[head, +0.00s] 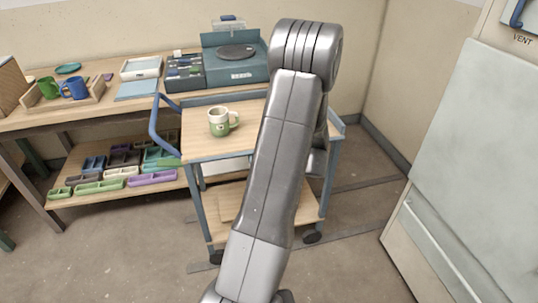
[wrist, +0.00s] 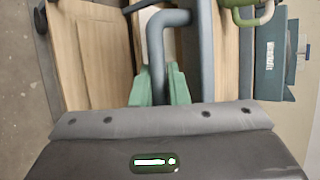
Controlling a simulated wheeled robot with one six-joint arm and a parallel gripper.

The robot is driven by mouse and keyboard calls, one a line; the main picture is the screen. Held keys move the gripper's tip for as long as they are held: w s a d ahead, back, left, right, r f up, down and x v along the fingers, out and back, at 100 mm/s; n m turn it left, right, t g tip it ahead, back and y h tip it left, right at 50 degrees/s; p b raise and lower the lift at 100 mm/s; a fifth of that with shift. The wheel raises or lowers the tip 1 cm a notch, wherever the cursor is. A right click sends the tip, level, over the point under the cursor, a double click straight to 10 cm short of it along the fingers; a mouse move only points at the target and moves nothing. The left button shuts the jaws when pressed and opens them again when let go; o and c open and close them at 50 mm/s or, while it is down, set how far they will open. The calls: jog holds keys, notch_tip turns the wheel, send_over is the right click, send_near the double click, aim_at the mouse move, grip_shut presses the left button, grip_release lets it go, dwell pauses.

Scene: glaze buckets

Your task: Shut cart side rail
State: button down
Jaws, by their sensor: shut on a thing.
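The cart (head: 200,205) stands in the middle of the head view, with a wood top and blue-grey frame. A bent blue-grey rail (wrist: 156,45) in the wrist view runs from near the cart's top edge down between the green fingers of my gripper (wrist: 160,85). The fingers are shut on it. My arm hides the gripper and the held part of the rail in the head view. A blue tubular loop (head: 155,125) stands out from the cart's left end. I cannot tell how far the held rail is from its shut position.
A green and cream mug (head: 221,122) stands upright on the cart top; part shows in the wrist view (wrist: 248,12). Behind is a workbench (head: 110,115) with a wheel unit (head: 238,62); trays fill its shelf. A pale cabinet (head: 475,150) stands right. Floor before the cart is clear.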

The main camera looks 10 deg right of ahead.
jog(key=g+p, duration=0.1)
jog(key=p, duration=0.1)
jog(key=r+g+p, duration=0.1)
jog(key=p, duration=0.2)
jog(key=r+g+p, duration=0.1)
jog(key=p, duration=0.1)
jog(key=shift+w+r+m+g+h+p, duration=0.2)
jog(key=shift+w+m+g+h+p, duration=0.1)
jog(key=shift+m+p, duration=0.1)
jog(key=g+p, duration=0.1)
jog(key=p, duration=0.1)
jog(key=g+p, duration=0.1)
jog(key=p, duration=0.2)
jog(key=shift+w+r+m, duration=0.25)
jog(key=shift+w+m, duration=0.05)
jog(key=shift+w, duration=0.05)
jog(key=g+p, duration=0.2)
jog(key=p, duration=0.1)
jog(key=shift+w+m, duration=0.25)
jog(key=shift+m, duration=0.05)
jog(key=shift+f+g+p, duration=0.1)
jog(key=shift+g+p, duration=0.4)
jog(key=c, duration=1.7)
grip_release()
jog(key=shift+w+a, duration=0.1)
jog(key=b+v, duration=0.2)
jog(key=v, duration=1.1)
jog(key=shift+r, duration=0.45)
